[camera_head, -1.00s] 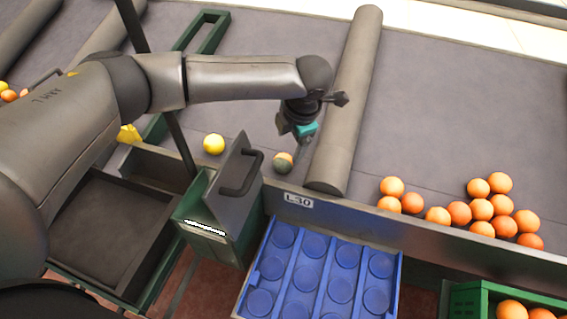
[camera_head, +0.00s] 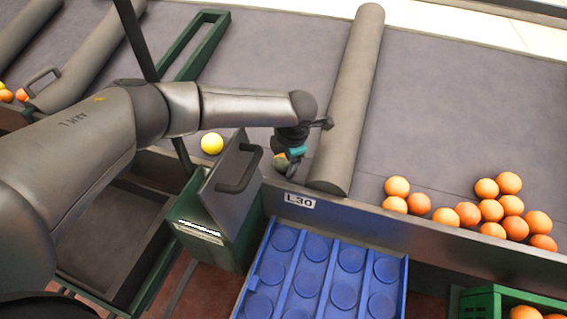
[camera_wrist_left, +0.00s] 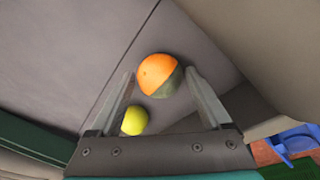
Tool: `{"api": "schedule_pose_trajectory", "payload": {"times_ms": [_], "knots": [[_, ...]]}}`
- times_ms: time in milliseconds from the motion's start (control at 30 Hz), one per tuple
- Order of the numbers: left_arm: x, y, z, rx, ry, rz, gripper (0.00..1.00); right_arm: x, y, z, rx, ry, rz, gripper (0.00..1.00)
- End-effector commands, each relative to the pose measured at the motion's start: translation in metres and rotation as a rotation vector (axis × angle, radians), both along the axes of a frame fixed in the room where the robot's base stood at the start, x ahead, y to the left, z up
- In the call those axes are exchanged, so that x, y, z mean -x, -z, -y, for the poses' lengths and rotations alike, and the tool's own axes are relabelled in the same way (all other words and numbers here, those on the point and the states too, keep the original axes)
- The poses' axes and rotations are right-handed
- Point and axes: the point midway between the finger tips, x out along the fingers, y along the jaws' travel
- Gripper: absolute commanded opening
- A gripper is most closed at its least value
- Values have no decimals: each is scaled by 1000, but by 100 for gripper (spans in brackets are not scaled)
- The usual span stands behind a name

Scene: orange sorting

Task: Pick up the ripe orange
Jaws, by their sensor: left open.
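A fruit (camera_head: 280,160) lies on the grey belt just left of the roller, partly hidden by my left gripper (camera_head: 289,161). In the left wrist view this fruit (camera_wrist_left: 155,72) is bright orange on one side and dull grey-green on the other. My left gripper (camera_wrist_left: 160,76) is open, with its fingers on either side of the fruit near their tips. I cannot tell whether they touch it. A yellow fruit (camera_head: 212,144) lies to the left on the belt; it also shows in the left wrist view (camera_wrist_left: 134,121). My right gripper is not in view.
The thick grey roller (camera_head: 346,110) stands close right of my gripper. A green bin with a raised grey lid (camera_head: 232,168) is close in front. Several oranges (camera_head: 490,210) lie right of the roller. A blue tray (camera_head: 315,270) and a green crate (camera_head: 482,303) are in front.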

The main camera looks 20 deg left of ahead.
Motion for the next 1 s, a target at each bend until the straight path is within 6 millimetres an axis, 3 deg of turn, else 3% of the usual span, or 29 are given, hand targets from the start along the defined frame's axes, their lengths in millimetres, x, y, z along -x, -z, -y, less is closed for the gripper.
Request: {"api": "schedule_pose_trajectory", "payload": {"times_ms": [100,733,1000], "knots": [[0,-1,0,0,0,0,78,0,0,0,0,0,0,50],[0,-1,0,0,0,0,8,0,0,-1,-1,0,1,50],[0,-3,0,1,-1,1,7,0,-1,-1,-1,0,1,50]]}}
